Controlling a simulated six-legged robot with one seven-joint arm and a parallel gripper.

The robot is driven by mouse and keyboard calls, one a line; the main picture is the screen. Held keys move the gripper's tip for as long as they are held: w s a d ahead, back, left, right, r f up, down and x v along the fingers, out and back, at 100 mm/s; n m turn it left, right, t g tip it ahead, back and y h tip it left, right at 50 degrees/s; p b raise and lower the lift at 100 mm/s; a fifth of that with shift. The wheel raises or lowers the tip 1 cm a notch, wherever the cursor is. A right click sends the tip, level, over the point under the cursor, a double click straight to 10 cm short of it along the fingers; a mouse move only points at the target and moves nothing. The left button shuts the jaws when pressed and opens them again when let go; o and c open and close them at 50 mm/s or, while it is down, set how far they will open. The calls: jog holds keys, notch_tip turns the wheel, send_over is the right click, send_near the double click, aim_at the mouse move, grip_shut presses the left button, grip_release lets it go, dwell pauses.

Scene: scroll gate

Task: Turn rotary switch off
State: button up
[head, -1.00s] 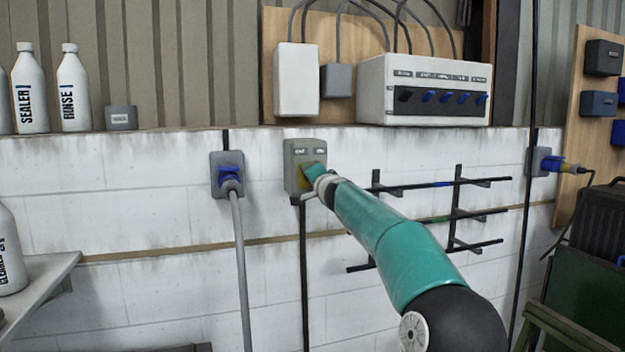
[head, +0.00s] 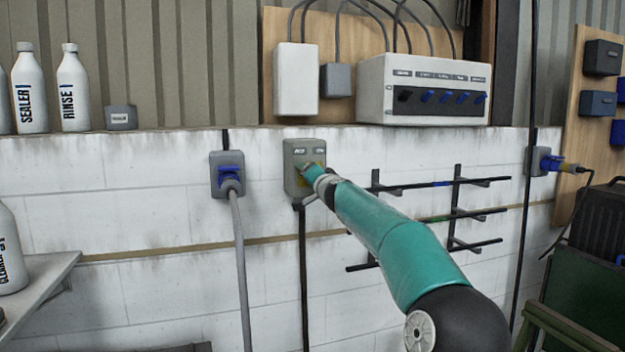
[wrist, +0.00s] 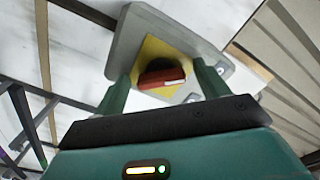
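The rotary switch is a grey box (head: 292,160) on the white block wall, left of centre in the head view, with small labels along its top. In the wrist view the box (wrist: 128,42) has a yellow plate (wrist: 158,49) and a red handle (wrist: 161,77) on a dark round base. My gripper (wrist: 163,82) is open, with one green finger on each side of the red handle and gaps between. In the head view my gripper (head: 308,172) is at the front of the box and hides most of the handle. I cannot tell whether either finger touches the handle.
A blue socket with a grey cable (head: 228,173) is left of the switch. A black rack (head: 455,212) with several bars is on the wall to the right. A panel of blue switches (head: 425,90) stands above. White bottles (head: 73,90) stand on the ledge at left.

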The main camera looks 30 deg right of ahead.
jog(key=shift+s, duration=0.1)
dwell(0.3)
jog(key=v, duration=1.3)
jog(key=shift+s, duration=0.2)
dwell(0.3)
jog(key=shift+a, duration=0.1)
dwell(0.4)
